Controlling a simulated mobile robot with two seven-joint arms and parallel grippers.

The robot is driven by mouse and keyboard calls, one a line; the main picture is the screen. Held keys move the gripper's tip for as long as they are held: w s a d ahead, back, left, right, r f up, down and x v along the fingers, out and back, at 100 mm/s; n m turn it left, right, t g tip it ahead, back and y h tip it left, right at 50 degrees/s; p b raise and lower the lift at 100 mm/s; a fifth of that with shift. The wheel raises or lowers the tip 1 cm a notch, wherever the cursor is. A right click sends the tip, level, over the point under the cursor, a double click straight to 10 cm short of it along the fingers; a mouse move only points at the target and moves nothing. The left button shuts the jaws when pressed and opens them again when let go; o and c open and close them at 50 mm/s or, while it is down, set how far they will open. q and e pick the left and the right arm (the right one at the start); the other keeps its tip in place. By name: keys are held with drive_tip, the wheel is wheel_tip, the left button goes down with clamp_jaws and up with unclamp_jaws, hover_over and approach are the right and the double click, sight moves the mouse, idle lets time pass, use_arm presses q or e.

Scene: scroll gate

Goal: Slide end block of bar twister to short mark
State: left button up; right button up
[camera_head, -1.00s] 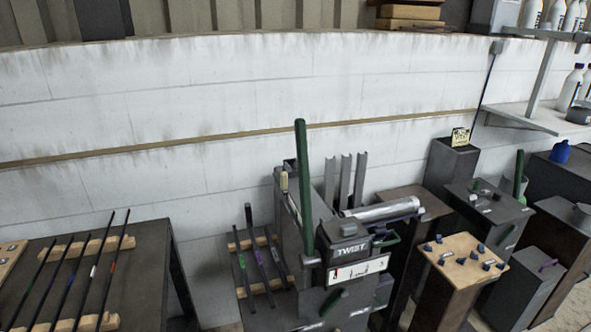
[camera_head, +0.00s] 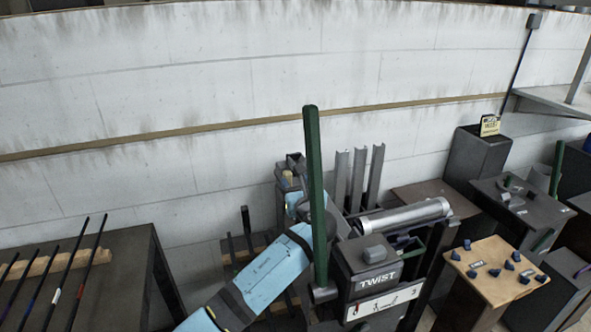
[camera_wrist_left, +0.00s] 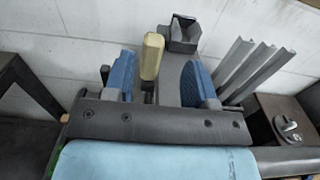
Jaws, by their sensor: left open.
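The bar twister (camera_head: 375,258), a dark machine labelled TWIST with a tall green lever (camera_head: 315,185), stands at centre. My left arm crosses in front of its left side. My left gripper (camera_head: 292,188) is open behind the lever at the machine's far end. In the left wrist view its blue fingers (camera_wrist_left: 158,80) stand on either side of a pale yellow handle (camera_wrist_left: 152,52), with gaps visible. A dark grey hollow block (camera_wrist_left: 183,35) sits beyond the handle, on a grey bed. The short mark cannot be made out. My right gripper is out of view.
Dark bars lie on a table (camera_head: 125,262) at left, and a rack with bars stands behind my arm. Grey upright channels (camera_head: 358,178) and a silver cylinder (camera_head: 405,216) are right of the lever. A wooden-topped stand (camera_head: 495,265) is further right. A white wall closes the back.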

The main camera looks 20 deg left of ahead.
sight(289, 177)
use_arm(q)
drive_tip(key=x, duration=0.7)
drive_tip(key=shift+a, duration=0.5)
drive_tip(key=shift+d, duration=0.1)
clamp_jaws()
